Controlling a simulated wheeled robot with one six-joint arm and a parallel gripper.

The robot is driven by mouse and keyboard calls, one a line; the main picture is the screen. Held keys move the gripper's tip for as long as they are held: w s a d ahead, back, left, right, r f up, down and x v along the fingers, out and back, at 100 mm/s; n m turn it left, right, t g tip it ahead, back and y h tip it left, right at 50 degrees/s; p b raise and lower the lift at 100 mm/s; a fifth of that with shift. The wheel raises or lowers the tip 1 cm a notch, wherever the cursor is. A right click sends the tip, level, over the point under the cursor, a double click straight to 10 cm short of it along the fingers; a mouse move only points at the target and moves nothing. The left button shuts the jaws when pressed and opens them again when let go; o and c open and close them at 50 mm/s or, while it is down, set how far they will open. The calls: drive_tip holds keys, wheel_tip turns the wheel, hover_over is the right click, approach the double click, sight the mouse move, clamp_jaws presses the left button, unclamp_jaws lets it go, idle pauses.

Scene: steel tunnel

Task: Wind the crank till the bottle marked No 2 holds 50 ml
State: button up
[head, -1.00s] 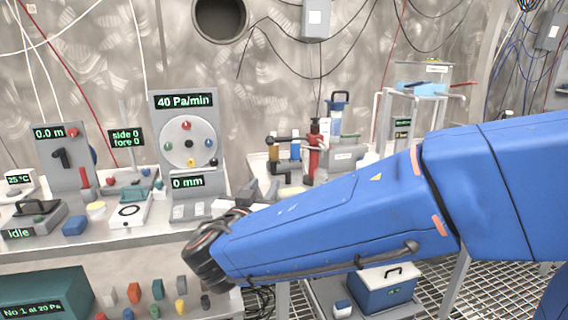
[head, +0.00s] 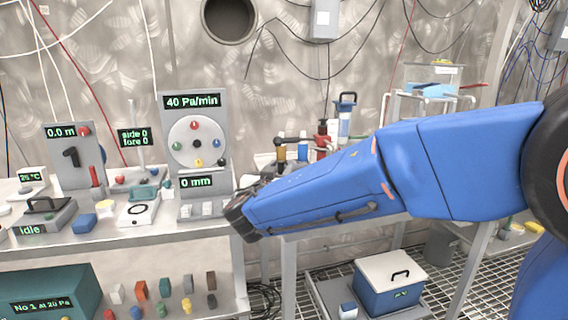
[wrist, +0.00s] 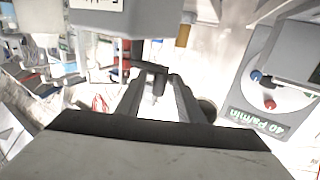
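I cannot make out a bottle marked No 2 or pick out the crank for sure. An amber cylinder (wrist: 184,34) also shows in the wrist view, beyond my gripper. My gripper (wrist: 160,78) looks open, its two fingers apart, with a small dark cylindrical part visible between or beyond them. I cannot tell whether it touches anything. In the head view my arm largely hides the fingers.
A dial panel (head: 196,118) reading 40 Pa/min and 0 mm stands left of my wrist. A panel (head: 70,170) reading 0.0 m stands further left. A teal box (head: 60,285) reads "No 1 at 20 Pa". A blue cooler (head: 388,290) sits low beneath my arm.

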drive_tip(key=shift+w+d, duration=0.25)
drive_tip(key=shift+w, duration=0.9)
drive_tip(key=shift+w+d, duration=0.25)
drive_tip(key=shift+w, duration=0.9)
clamp_jaws()
